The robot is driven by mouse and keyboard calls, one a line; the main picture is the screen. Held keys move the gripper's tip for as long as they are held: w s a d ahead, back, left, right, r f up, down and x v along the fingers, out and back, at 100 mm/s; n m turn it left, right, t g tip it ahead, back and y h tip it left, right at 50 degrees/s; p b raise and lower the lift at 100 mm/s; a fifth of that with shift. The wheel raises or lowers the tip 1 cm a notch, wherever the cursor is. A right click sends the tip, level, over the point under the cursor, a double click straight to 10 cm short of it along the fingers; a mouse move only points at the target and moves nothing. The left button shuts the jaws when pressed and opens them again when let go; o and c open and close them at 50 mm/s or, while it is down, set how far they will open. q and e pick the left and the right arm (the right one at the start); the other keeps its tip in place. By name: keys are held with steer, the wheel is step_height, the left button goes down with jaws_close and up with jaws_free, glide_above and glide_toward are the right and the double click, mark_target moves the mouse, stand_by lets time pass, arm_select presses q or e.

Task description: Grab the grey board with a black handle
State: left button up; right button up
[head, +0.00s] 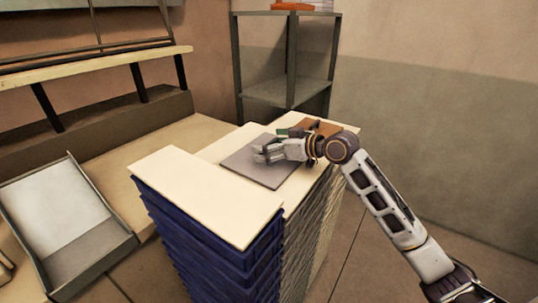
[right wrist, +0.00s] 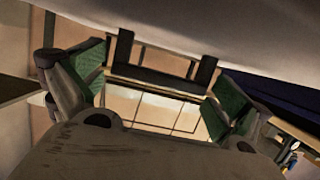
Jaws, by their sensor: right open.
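A flat grey board (head: 246,165) lies on the cream top of the stack in the middle of the head view. My right gripper (head: 260,153) is over the board, its fingers pointing left. It is open and empty, with green pads on both fingers in the right wrist view (right wrist: 158,98). I cannot make out the black handle in the head view; my gripper covers part of the board. In the wrist view a dark frame (right wrist: 150,75) shows between the fingers; I cannot tell whether it is the handle or the bench behind. My left gripper is not in view.
The cream tops (head: 195,190) rest on stacked blue crates (head: 215,260). A brown object (head: 328,130) lies behind my wrist. A grey tray (head: 85,268) is at the left, a bench (head: 90,70) behind it. A metal shelf (head: 285,60) stands at the back.

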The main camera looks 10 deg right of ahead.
mark_target(269, 143)
stand_by(0.5)
steer(key=c, duration=1)
steer(key=shift+r, duration=0.15)
steer(key=shift+c, duration=0.2)
steer(key=shift+r+b, duration=0.45)
steer(key=shift+r, duration=4.4)
